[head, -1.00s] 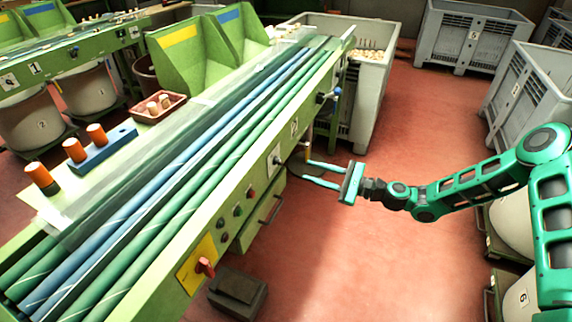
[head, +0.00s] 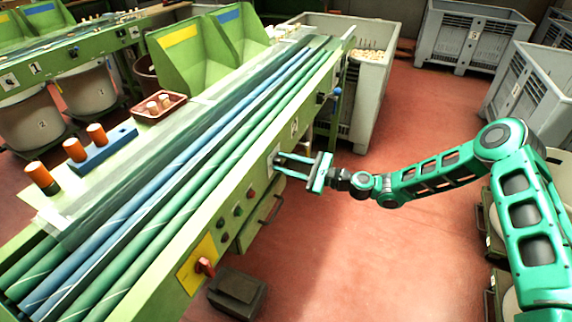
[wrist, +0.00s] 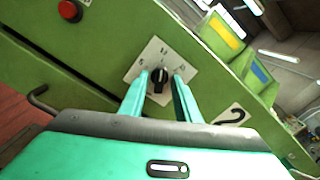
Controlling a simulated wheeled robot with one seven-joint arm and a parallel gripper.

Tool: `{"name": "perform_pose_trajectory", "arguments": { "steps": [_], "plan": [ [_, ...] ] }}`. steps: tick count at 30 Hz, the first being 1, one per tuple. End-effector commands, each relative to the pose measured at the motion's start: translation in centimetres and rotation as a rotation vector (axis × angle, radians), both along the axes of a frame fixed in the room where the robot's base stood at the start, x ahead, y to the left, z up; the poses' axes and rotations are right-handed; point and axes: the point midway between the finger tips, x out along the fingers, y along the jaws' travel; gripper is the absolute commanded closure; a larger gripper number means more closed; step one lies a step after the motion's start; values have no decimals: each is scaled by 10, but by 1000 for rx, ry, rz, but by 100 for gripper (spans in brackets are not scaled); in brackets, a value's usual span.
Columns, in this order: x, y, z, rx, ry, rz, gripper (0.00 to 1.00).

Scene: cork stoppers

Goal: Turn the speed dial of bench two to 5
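The speed dial is a black knob (wrist: 158,78) on a white, tilted scale plate (wrist: 150,57) on the green side of the bench (wrist: 95,75). Small marks ring the knob; a 5 seems to stand at the left, and the others are hard to read. A pale line on the knob seems to point roughly up, towards the top mark. My gripper (wrist: 163,82) is open, with one finger on each side of the knob in the wrist view. I cannot tell whether the fingers touch it. In the head view my gripper (head: 277,165) hides most of the plate (head: 273,155).
A plate marked 2 (wrist: 232,115) is right of the dial. A red button (wrist: 70,10) and a drawer handle (wrist: 45,100) are to its left. In the head view a red switch on yellow (head: 205,267) sits nearer. The red floor (head: 370,250) beside the bench is clear.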

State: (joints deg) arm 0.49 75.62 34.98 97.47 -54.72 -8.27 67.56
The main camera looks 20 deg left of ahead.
Motion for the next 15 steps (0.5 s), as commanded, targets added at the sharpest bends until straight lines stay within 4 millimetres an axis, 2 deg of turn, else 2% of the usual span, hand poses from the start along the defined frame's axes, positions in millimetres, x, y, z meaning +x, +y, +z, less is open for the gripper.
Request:
{"name": "perform_pose_trajectory", "arguments": {
  "steps": [2,5,6,15],
  "plan": [
    [0,0,0,0,0,0,73],
    [0,0,0,0,0,0,97],
    [0,0,0,0,0,0,99],
    [0,0,0,-2,-27,-1,99]
  ]
}}
